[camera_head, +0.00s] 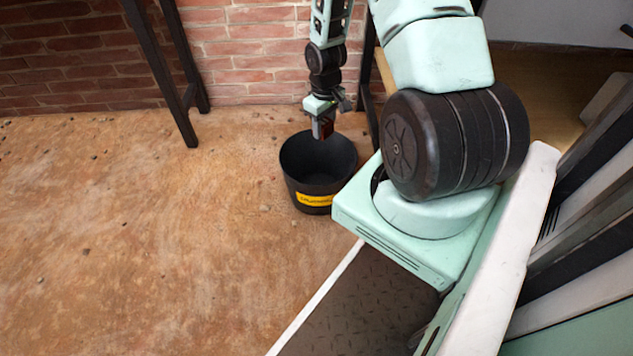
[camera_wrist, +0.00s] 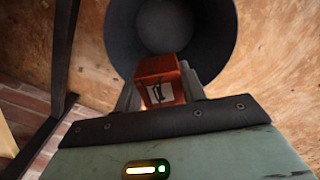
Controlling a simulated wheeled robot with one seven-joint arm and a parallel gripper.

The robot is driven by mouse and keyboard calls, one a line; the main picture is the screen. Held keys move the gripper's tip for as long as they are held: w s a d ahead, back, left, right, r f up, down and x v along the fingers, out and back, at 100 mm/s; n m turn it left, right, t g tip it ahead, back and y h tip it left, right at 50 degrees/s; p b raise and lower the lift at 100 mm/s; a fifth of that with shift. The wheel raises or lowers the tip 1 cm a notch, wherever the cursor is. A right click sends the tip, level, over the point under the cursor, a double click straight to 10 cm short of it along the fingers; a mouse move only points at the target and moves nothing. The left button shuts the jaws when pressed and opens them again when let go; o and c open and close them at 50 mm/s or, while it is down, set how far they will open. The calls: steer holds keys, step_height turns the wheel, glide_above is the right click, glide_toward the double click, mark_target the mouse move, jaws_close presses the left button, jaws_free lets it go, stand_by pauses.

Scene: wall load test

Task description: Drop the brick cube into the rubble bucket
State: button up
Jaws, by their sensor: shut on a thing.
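The rubble bucket (camera_head: 318,172) is black with a yellow label and stands upright on the floor near the brick wall. My gripper (camera_head: 322,130) points down above the bucket's opening. In the wrist view my gripper (camera_wrist: 160,88) is shut on the brick cube (camera_wrist: 158,70), which is orange-red with a dark mark on its near face. In the head view the cube (camera_head: 326,128) is small and partly hidden by the fingers. The bucket (camera_wrist: 120,30) lies beyond the cube in the wrist view, and the part of its inside that shows looks empty.
A brick wall (camera_head: 255,50) runs behind the bucket. Dark table legs (camera_head: 165,75) stand at the back left, and another dark leg (camera_wrist: 62,50) shows in the wrist view. The dusty floor (camera_head: 140,220) left of the bucket is clear apart from small bits.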

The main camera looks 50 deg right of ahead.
steer(key=shift+f+b, duration=1.7)
steer(key=shift+f, duration=0.25)
steer(key=shift+r, duration=0.1)
steer(key=o, duration=1.2)
steer(key=shift+c, duration=0.2)
step_height(320, 180, up, 17)
steer(key=p, duration=0.9)
steer(key=shift+r, duration=0.2)
